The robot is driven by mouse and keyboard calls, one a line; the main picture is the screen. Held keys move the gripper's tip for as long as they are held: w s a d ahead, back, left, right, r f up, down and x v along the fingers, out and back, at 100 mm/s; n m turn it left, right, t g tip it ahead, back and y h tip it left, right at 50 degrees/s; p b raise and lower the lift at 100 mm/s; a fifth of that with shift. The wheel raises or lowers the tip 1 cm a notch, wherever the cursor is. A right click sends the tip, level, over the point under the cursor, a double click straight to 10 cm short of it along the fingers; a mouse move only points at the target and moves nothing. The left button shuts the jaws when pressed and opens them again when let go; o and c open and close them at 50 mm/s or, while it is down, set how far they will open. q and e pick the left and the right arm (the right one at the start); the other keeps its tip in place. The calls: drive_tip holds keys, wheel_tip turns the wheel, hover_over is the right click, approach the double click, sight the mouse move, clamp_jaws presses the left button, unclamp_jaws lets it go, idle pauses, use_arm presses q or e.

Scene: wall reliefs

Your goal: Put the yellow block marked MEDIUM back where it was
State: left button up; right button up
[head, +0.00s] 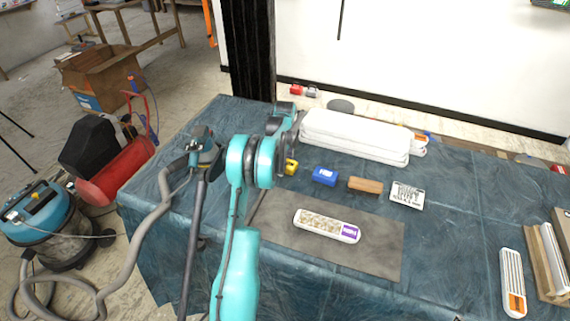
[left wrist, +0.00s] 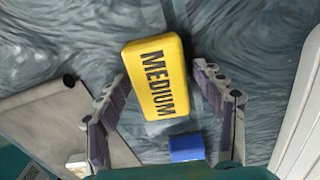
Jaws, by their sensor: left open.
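The yellow block (left wrist: 157,78) marked MEDIUM lies on the blue cloth, its label up, in the left wrist view. My left gripper (left wrist: 164,95) is open, with one finger on each side of the block and a gap on both sides. In the head view only a small part of the yellow block (head: 291,167) shows beside my left gripper (head: 284,135), whose arm hides the rest. My right gripper is in neither view.
A blue block (head: 325,176), a brown block (head: 365,185) and a printed card (head: 407,195) stand in a row to the right. White stacked panels (head: 355,135) lie behind. A white tray (head: 327,225) rests on a grey mat (head: 375,250) in front.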

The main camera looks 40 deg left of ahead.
sight(286, 164)
use_arm(q)
drive_tip(key=shift+r+p, duration=0.3)
drive_tip(key=shift+r, duration=0.2)
drive_tip(key=r+p, duration=0.1)
drive_tip(key=r, duration=0.1)
drive_tip(key=r+p, duration=0.1)
drive_tip(key=r, duration=0.2)
drive_tip(key=r+p, duration=0.1)
drive_tip(key=r, duration=0.2)
drive_tip(key=shift+s+d, duration=0.3)
drive_tip(key=shift+d, duration=0.1)
drive_tip(key=s+d+r+n+t, duration=0.1)
drive_tip(key=s+d+r+n, duration=0.2)
drive_tip(key=d+r, duration=0.3)
drive_tip(key=s+d+r+n+t+y, duration=0.1)
drive_tip(key=s+d+r+n, duration=0.2)
drive_tip(key=d, duration=0.5)
drive_tip(key=s+d+r+n+t, duration=0.1)
drive_tip(key=s+d+r+n, duration=0.1)
drive_tip(key=s+d+r, duration=0.35)
drive_tip(key=s+d+f+n+t, duration=0.1)
drive_tip(key=s+d+n+t, duration=0.1)
drive_tip(key=s+d, duration=0.5)
drive_tip(key=s+d+f+n+t+h, duration=0.1)
drive_tip(key=s+d+n+t, duration=0.1)
drive_tip(key=s+d+n, duration=0.3)
drive_tip(key=shift+s+d+f, duration=0.3)
drive_tip(key=shift+s+d, duration=0.8)
drive_tip(key=shift+s, duration=0.15)
